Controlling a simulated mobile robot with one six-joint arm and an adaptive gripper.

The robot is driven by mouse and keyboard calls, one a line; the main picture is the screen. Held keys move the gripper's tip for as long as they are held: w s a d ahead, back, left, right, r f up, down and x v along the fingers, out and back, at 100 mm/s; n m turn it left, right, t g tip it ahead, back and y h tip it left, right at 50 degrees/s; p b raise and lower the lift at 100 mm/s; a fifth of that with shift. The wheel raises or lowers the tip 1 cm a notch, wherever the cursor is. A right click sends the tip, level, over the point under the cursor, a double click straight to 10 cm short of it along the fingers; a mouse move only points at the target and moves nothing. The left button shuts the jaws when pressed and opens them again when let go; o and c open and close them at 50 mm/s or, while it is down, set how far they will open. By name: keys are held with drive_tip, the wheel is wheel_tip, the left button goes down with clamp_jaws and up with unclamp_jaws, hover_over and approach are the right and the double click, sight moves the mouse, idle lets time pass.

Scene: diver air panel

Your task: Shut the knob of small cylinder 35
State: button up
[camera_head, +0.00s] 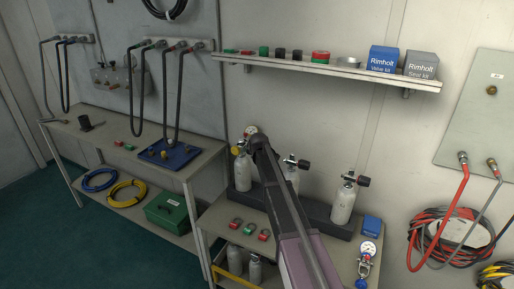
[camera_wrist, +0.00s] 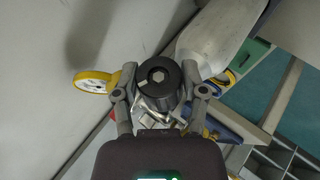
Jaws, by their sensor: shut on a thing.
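Small white cylinders stand in a row on the bench: one at left (camera_head: 243,170), one in the middle (camera_head: 291,174) and one at right (camera_head: 343,203). No number is readable, so I cannot tell by label which is 35. My gripper (camera_head: 256,140) is at the top of the left cylinder and hides part of its valve. In the wrist view my gripper (camera_wrist: 159,78) has its fingers on both sides of a round black knob (camera_wrist: 158,84) with a hex centre, shut on it. The white cylinder body (camera_wrist: 222,35) lies behind it. How far the knob is turned cannot be told.
A yellow-rimmed disc (camera_wrist: 93,82) is close to my left finger. A shelf (camera_head: 330,70) with boxes and small parts runs along the wall above. Red-and-green blocks (camera_head: 236,223) lie in front.

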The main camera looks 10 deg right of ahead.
drive_tip(key=shift+w+r+m+g+y+p, duration=0.15)
drive_tip(key=shift+m+g+y+p, duration=0.15)
drive_tip(key=shift+g+y+p, duration=0.6)
drive_tip(key=g+y+p, duration=0.1)
drive_tip(key=g, duration=0.2)
drive_tip(key=shift+m, duration=0.4)
drive_tip(key=g+y, duration=0.2)
drive_tip(key=g, duration=0.1)
drive_tip(key=shift+f+m, duration=0.3)
drive_tip(key=shift+m, duration=0.1)
drive_tip(key=shift+m+g+y+b, duration=0.3)
drive_tip(key=shift+g+y+b, duration=0.35)
drive_tip(key=shift+g+y, duration=0.5)
drive_tip(key=shift+r, duration=0.1)
drive_tip(key=o, duration=1.1)
drive_tip(key=shift+o, duration=0.2)
